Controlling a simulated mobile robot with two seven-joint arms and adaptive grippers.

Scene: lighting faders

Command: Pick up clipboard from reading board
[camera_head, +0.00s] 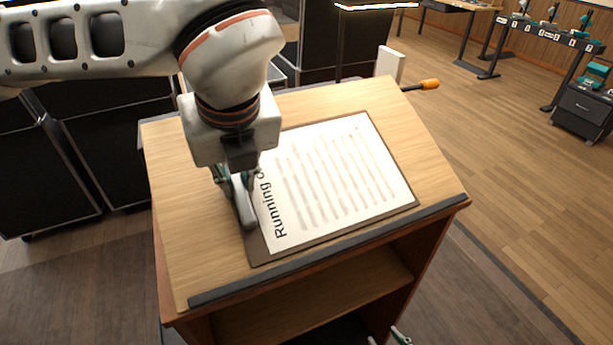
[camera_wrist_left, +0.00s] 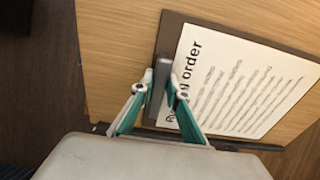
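The clipboard (camera_head: 404,208) is a brown board with a white "Running order" sheet. It lies flat on the sloping wooden reading board (camera_head: 185,240), and it also shows in the left wrist view (camera_wrist_left: 174,30). Its grey clip (camera_wrist_left: 160,88) is at its left edge. My left gripper (camera_head: 236,190) points down at this edge. In the left wrist view its teal-and-white fingers (camera_wrist_left: 161,90) stand apart on either side of the clip; I cannot tell whether they touch it. My right gripper (camera_head: 386,338) shows only as separated fingertips at the bottom edge of the head view.
A dark ledge (camera_head: 330,250) runs along the board's lower edge. An orange-tipped handle (camera_head: 428,85) sticks out at the back right. Dark cases (camera_head: 60,185) stand to the left.

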